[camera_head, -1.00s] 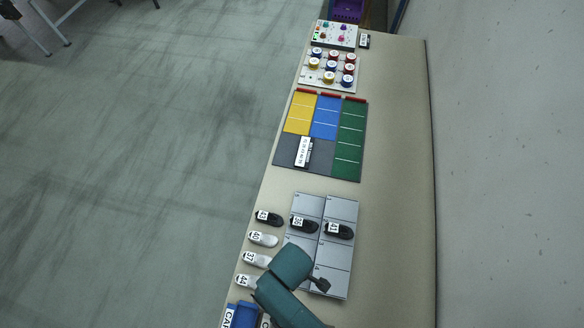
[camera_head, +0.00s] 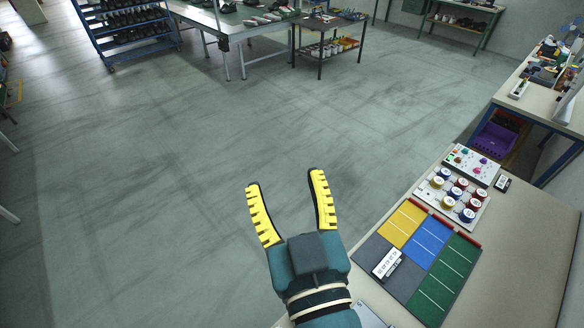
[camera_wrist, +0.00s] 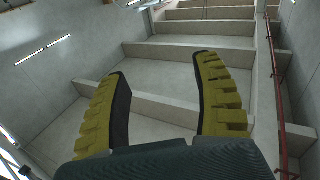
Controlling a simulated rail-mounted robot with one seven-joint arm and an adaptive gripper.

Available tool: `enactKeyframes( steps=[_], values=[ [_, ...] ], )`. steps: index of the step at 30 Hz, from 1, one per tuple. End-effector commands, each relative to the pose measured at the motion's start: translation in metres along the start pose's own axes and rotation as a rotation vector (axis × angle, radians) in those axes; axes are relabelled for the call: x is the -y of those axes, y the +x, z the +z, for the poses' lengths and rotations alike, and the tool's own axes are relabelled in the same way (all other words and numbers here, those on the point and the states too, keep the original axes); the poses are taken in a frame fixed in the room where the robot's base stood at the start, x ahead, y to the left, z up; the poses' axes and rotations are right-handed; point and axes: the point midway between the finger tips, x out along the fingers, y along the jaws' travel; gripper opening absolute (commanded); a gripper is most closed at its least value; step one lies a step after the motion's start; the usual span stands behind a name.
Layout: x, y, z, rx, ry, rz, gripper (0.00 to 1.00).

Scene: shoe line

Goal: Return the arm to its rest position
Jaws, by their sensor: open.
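My gripper (camera_head: 288,205) is raised in the lower middle of the head view, its two yellow-toothed fingers spread wide and pointing away over the grey floor. Nothing is between the fingers. In the wrist view my gripper (camera_wrist: 160,95) is also open and empty, with the ceiling and its beams behind it. The gripper shows left of the work table (camera_head: 530,235) and does not appear to touch anything. Most of my arm is out of view below the gripper.
On the table are a coloured mat (camera_head: 432,245) with a white labelled block (camera_head: 387,263), a board of round knobs (camera_head: 452,195) and a control panel (camera_head: 472,165). A purple crate (camera_head: 495,140) is beyond. A shoe rack (camera_head: 125,22) stands far left. The middle floor is clear.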

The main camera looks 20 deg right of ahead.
Motion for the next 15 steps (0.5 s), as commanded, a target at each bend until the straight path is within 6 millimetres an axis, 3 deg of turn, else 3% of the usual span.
enactKeyframes(
  steps=[1,3,5,8,15],
  values=[
    [-0.002,-0.009,-0.038,-0.112,0.028,0.006,0.66],
    [-0.004,-0.021,-0.072,-0.218,0.059,0.009,0.66],
    [-0.005,-0.028,-0.088,-0.272,0.073,0.009,0.66],
    [-0.006,-0.032,-0.097,-0.3,0.083,0.009,0.66],
    [-0.006,-0.031,-0.095,-0.295,0.081,0.009,0.66]
  ],
)
